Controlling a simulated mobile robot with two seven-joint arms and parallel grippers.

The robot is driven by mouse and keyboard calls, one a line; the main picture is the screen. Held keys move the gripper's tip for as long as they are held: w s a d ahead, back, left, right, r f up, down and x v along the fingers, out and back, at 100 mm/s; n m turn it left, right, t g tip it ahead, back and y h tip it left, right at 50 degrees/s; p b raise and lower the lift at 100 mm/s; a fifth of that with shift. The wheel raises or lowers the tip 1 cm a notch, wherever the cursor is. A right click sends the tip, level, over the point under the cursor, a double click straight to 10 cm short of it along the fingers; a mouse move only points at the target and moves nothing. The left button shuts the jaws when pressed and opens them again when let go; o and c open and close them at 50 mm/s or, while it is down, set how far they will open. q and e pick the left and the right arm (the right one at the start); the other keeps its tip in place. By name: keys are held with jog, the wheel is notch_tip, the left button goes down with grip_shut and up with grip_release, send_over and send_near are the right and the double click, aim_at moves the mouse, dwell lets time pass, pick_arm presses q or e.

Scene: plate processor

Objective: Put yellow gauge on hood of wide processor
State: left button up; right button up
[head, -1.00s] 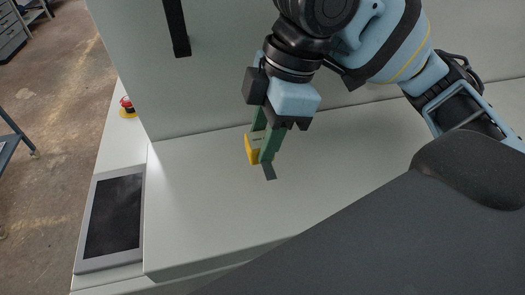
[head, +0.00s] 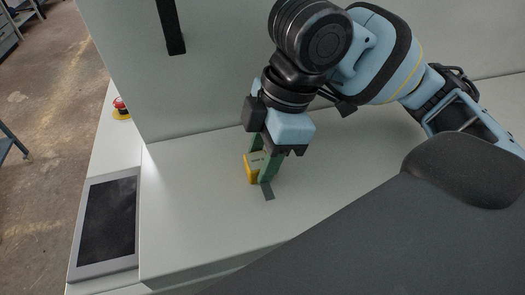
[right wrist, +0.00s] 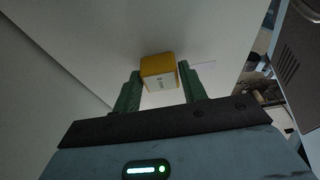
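The yellow gauge (head: 250,169) is a small yellow block with a pale labelled face. My right gripper (head: 262,166) points down with its green fingers on either side of it. A finger hides part of the gauge in the head view. My left gripper is not in view.
A pale upright panel (head: 220,90) with a dark handle (head: 171,25) rises behind the ledge. A dark screen (head: 108,222) lies at the left, with a red button on a yellow base (head: 121,108) beyond it. The ledge left of the gripper is clear.

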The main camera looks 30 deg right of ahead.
jog(key=o, duration=0.3)
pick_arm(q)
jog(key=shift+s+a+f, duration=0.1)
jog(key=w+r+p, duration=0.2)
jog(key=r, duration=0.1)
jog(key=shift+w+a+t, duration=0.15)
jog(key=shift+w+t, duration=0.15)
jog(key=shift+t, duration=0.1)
pick_arm(e)
jog(key=v, duration=1.2)
